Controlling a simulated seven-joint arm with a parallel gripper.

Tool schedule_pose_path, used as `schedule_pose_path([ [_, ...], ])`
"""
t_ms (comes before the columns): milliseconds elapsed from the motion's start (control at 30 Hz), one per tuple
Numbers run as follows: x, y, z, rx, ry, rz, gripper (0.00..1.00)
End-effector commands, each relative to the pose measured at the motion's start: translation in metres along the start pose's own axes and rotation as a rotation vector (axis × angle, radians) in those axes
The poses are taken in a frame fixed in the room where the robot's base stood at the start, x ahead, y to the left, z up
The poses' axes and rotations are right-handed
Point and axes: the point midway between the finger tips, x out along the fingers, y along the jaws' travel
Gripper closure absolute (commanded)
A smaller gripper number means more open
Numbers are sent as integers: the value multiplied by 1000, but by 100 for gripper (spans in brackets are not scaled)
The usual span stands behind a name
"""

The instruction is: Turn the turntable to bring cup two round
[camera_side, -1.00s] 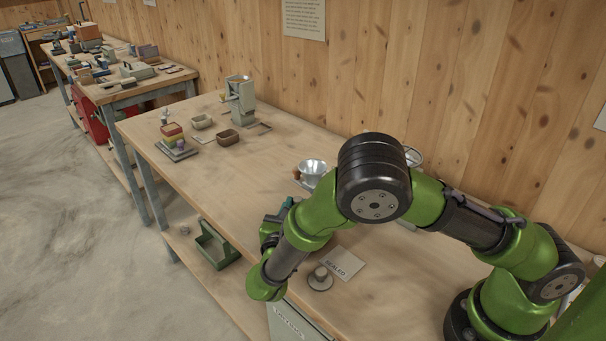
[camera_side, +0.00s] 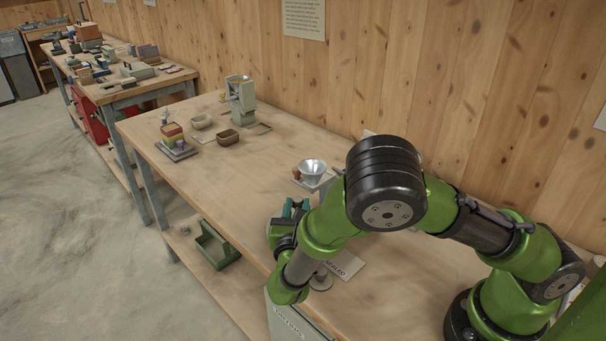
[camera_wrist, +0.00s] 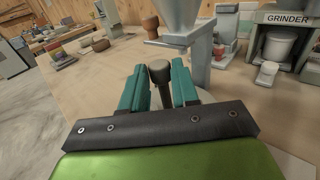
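My gripper (camera_wrist: 160,82) is open, with its two teal fingers apart. A dark knob on a post (camera_wrist: 159,70) shows in the gap between the fingers in the wrist view; I cannot tell whether either finger touches it. A pale round surface (camera_wrist: 206,96) shows beside the right finger, mostly hidden; I cannot tell if it is the turntable. No cup marked two can be made out. In the side view my gripper (camera_side: 290,208) is over the bench, left of the metal funnel (camera_side: 312,168), with its tips partly hidden by my arm.
A funnel stand (camera_wrist: 203,60) rises close beyond the right finger. A brown wooden piece (camera_wrist: 150,27) stands beyond the knob. A grinder (camera_wrist: 286,40) is at the right. The bench (camera_side: 240,185) left of my gripper is clear. A "SEALED" card (camera_side: 345,264) lies near the front.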

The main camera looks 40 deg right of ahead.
Motion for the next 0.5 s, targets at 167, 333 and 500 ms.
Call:
schedule_pose_path([
  [167, 0, 0, 0, 1, 0, 0, 48],
  [333, 0, 0, 0, 1, 0, -1, 48],
  [500, -6, 1, 0, 1, 0, 2, 48],
])
